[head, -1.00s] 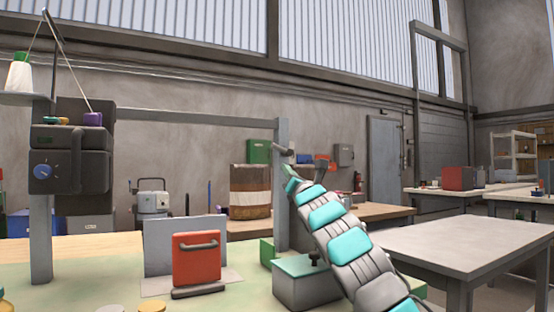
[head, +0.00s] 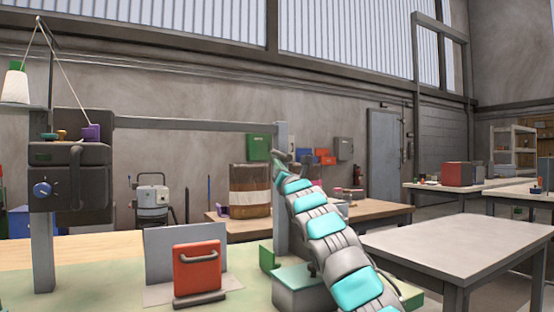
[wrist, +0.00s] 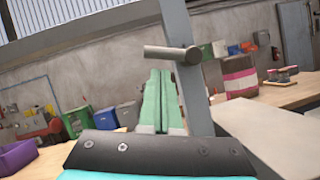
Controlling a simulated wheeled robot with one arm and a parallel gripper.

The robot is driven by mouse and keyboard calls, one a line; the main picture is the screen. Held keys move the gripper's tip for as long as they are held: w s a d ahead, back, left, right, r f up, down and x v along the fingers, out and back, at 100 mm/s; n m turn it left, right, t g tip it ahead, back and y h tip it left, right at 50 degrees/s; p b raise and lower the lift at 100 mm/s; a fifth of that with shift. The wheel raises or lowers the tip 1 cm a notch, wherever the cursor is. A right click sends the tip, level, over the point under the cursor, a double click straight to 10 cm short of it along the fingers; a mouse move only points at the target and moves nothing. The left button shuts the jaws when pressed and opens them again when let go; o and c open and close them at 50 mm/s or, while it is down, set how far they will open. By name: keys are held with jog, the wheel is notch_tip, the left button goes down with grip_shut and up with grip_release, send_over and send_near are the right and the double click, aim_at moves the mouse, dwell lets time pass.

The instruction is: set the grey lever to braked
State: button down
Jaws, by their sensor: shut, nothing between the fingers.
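The grey lever (wrist: 168,52) is a short round bar sticking out to the left from the upright grey post (wrist: 185,70) in the wrist view. It lies roughly level, with its rounded hub on the post. My gripper (wrist: 160,73) is shut and empty, its pale green fingers pointing at the lever from just below it in that view. Whether the fingertips touch the bar, I cannot tell. In the head view my gripper (head: 278,157) is at the upper part of the post (head: 282,135) and largely hides the lever.
A red box with a handle (head: 198,265) stands on the bench before a grey panel. The black machine head (head: 68,175) is on the left post. A bare table (head: 470,245) stands at right.

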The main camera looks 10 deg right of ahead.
jog(key=shift+w+a+r+p, duration=0.15)
jog(key=shift+w+r+p, duration=0.2)
jog(key=shift+w, duration=0.25)
